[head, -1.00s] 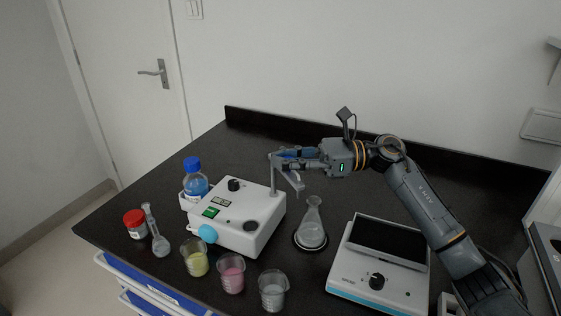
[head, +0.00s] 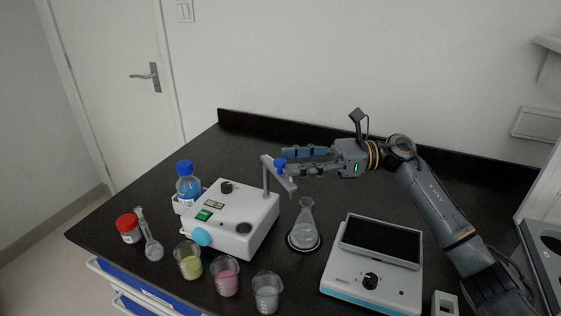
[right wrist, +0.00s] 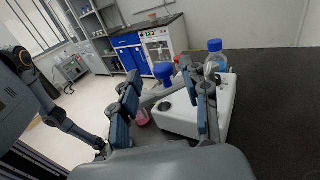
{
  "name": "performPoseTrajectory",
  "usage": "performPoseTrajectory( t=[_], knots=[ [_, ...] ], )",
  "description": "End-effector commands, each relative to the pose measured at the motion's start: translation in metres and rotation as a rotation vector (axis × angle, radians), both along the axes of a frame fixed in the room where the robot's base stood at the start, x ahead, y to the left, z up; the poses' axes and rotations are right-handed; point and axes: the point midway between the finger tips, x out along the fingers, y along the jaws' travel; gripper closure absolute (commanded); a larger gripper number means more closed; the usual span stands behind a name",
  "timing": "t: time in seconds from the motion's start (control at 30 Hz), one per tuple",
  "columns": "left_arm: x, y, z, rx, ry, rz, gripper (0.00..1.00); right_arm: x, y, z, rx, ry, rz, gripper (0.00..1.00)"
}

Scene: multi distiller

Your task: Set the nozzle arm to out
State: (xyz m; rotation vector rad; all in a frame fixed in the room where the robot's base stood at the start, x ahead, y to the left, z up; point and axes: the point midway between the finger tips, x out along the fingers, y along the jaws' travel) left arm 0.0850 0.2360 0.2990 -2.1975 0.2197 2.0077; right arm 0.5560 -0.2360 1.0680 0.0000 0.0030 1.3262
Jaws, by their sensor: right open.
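The nozzle arm (head: 281,176) is a grey bar on a post on the white distiller (head: 229,217). It points right and towards the front, beside the flask (head: 305,228). It carries a blue knob (head: 280,164). My right gripper (head: 286,161) is open at the knob, fingers pointing left. In the right wrist view the knob (right wrist: 163,70) shows between the spread fingers (right wrist: 162,76), and the distiller (right wrist: 190,115) is beyond. I cannot tell whether a finger touches the knob.
A blue-capped bottle (head: 188,184), a red-capped jar (head: 129,228) and a small flask (head: 152,247) stand left. Beakers with yellow (head: 188,262), pink (head: 226,278) and clear (head: 267,292) contents line the front. A stirrer-like device (head: 372,275) stands right. The black bench behind is clear.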

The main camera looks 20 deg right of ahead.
Motion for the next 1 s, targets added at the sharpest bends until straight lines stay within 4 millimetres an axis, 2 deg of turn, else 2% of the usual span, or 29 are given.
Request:
performPoseTrajectory(
  t=[0.03, 0.2, 0.53, 0.57, 0.67, 0.77, 1.0],
  knots=[
    [0.001, 0.000, 0.000, 0.000, -0.001, 0.000, 0.51, -0.002, -0.009, -0.001, -0.001, 0.002, -0.004, 0.54],
    [0.001, -0.001, 0.000, 0.000, -0.001, 0.000, 0.51, -0.007, -0.028, -0.001, -0.002, 0.001, -0.002, 0.54],
    [0.001, -0.001, 0.000, -0.001, -0.002, 0.000, 0.51, -0.009, -0.033, 0.000, -0.001, 0.001, 0.000, 0.54],
    [0.001, -0.001, 0.000, -0.001, -0.002, 0.000, 0.51, -0.009, -0.033, 0.000, -0.001, 0.001, 0.000, 0.58],
    [0.001, -0.001, 0.006, -0.001, -0.002, 0.000, 0.51, -0.009, -0.033, 0.005, -0.001, 0.000, 0.000, 0.78],
    [0.002, -0.001, 0.023, -0.001, -0.002, 0.000, 0.51, -0.009, -0.033, 0.023, 0.000, -0.001, 0.000, 0.99],
    [0.002, -0.002, 0.100, -0.001, -0.002, 0.000, 0.51, -0.009, -0.033, 0.100, -0.001, 0.000, 0.000, 1.00]
  ],
)
